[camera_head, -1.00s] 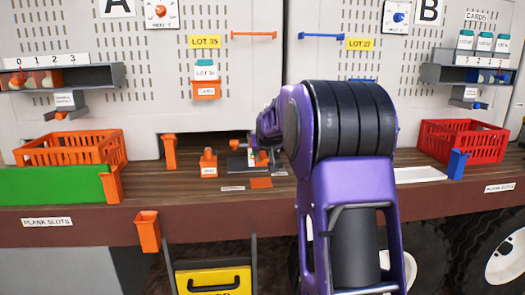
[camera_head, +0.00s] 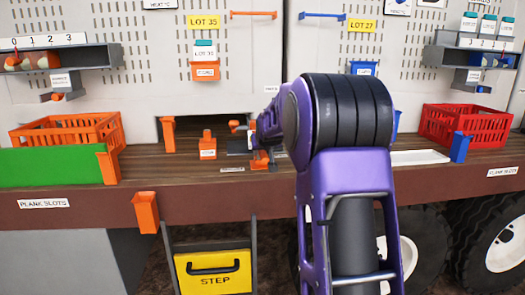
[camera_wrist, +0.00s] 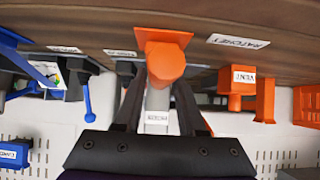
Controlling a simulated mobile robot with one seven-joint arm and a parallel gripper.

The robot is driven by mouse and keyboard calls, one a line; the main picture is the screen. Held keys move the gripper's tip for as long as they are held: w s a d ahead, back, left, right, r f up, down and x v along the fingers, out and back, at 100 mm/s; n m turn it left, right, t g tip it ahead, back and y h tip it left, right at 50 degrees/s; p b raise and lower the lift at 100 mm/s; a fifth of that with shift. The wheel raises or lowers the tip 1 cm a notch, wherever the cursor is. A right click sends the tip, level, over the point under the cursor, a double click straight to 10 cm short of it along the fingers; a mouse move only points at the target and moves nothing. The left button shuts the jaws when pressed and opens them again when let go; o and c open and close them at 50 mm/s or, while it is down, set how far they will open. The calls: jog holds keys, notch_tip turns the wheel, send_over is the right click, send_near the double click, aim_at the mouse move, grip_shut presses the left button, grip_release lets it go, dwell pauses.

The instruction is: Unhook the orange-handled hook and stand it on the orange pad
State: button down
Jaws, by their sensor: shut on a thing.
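My gripper (camera_wrist: 160,108) is shut on the orange-handled hook, with its dark fingers on either side. The hook's orange handle (camera_wrist: 165,62) shows between the fingers in the wrist view, with a grey part behind it. The orange pad (camera_wrist: 180,38) lies on the deck directly beyond the handle and is partly covered by it. In the head view the handle (camera_head: 260,157) is at the pad, low over the deck. I cannot tell whether the hook touches the pad. Its lower end is hidden.
An orange box labelled VENT (camera_wrist: 236,90) stands beside the gripper; it also shows in the head view (camera_head: 208,147). A blue-handled lever (camera_wrist: 88,100) is on the other side. An orange crate (camera_head: 66,130) and a red crate (camera_head: 466,125) stand farther out.

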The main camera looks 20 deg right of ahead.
jog(key=shift+c, duration=2.1)
grip_release()
jog(key=shift+s+r, duration=0.1)
